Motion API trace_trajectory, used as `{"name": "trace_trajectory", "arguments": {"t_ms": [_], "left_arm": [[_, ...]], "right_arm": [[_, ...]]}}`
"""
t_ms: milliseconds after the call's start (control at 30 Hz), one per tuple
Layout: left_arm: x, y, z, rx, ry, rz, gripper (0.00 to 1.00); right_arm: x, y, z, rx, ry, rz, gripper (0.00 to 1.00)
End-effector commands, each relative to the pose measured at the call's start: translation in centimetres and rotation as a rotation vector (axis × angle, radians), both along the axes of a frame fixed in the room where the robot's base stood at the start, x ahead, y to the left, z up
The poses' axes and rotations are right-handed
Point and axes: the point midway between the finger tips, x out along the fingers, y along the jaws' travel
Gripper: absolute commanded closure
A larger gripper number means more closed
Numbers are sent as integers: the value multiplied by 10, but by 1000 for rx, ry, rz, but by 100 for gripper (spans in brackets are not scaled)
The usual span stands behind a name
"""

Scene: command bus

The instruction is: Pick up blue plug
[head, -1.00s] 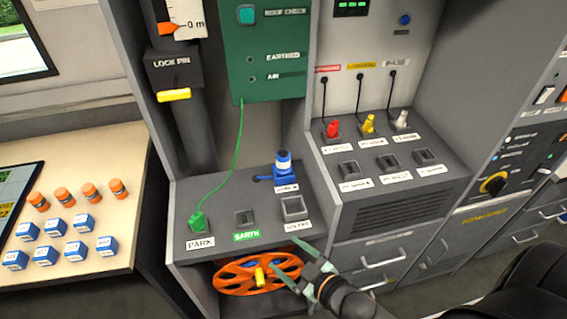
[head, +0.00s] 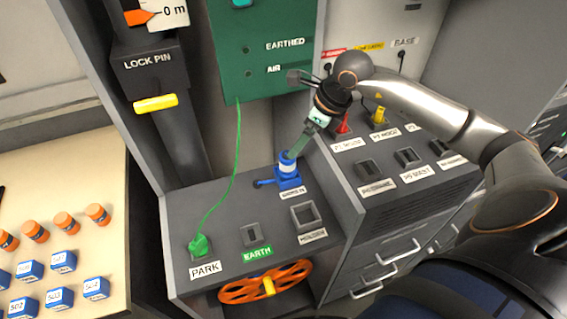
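The blue plug (head: 288,165), with a white band, stands upright in a blue base on the dark grey bench top, behind a labelled square socket. My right gripper (head: 293,152) comes down from the upper right, tilted, with its fingertips at the top of the plug. One grey-green finger shows clearly; the other is largely hidden, so I cannot tell whether the fingers have closed on the plug. My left gripper is not in view.
A green plug (head: 199,246) on a green cable stands at PARK. Red (head: 343,124) and yellow (head: 379,116) plugs stand on the raised panel under my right arm. The green box (head: 262,50) hangs behind. An orange reel (head: 264,282) sits below the bench top.

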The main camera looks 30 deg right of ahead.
Motion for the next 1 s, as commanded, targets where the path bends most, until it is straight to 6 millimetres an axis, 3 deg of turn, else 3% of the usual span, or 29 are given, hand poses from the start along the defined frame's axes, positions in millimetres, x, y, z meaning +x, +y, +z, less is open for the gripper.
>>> {"name": "trace_trajectory", "arguments": {"t_ms": [300, 567, 800, 1000], "left_arm": [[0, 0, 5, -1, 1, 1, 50], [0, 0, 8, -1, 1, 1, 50], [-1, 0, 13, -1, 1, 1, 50], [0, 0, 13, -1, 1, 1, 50]], "right_arm": [[18, 12, -51, 2, 3, -2, 13], [24, 17, -70, 2, 3, -1, 13], [36, 26, -102, 2, 4, -2, 13], [38, 27, -109, 0, 1, 0, 13]]}}
